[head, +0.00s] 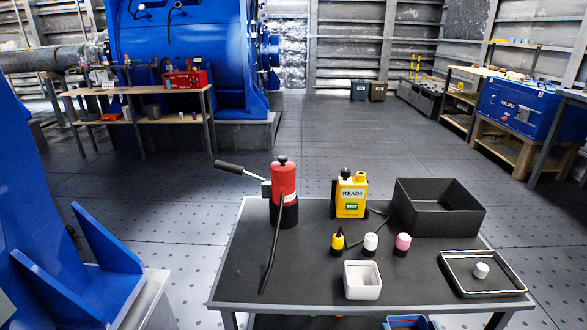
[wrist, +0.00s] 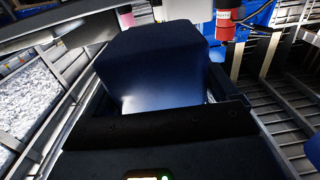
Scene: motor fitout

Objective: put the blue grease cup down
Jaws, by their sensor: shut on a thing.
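The blue grease cup (wrist: 150,62) fills the upper middle of the wrist view as a large dark blue block, seen very close. My gripper (wrist: 157,98) is shut on it, its dark jaws at the cup's near end and sides. What lies directly beneath the cup is hidden. Neither my gripper nor the blue cup shows in the head view. There, a dark-topped table (head: 310,268) stands in front of me.
Blue machinery (head: 100,245) stands left.

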